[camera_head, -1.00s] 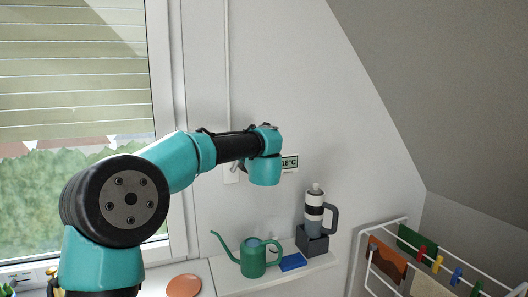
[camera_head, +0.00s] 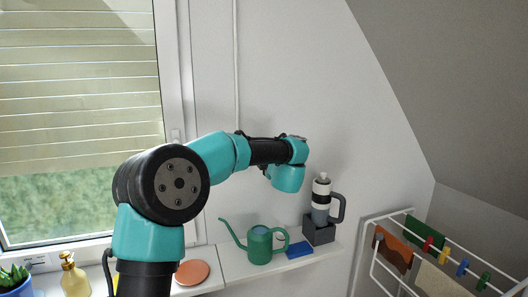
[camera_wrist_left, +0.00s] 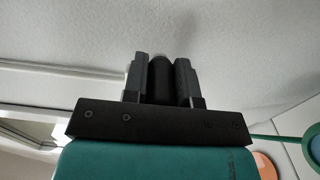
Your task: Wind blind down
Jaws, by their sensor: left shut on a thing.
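The pale slatted blind (camera_head: 75,95) covers the upper part of the window at left in the head view, its lower edge above green foliage. A thin white vertical line (camera_head: 236,60) runs down the wall right of the window and passes behind my arm. My left gripper is hidden behind my wrist in the head view. In the left wrist view my left gripper (camera_wrist_left: 160,78) is shut on a dark rounded piece (camera_wrist_left: 160,80), which looks like the winder's handle, close to the white wall. Most of the winder is hidden. My right gripper is not in view.
An orange disc (camera_head: 192,272), soap bottle (camera_head: 73,275) and plant (camera_head: 14,277) stand on the sill. A drying rack (camera_head: 420,250) stands at right.

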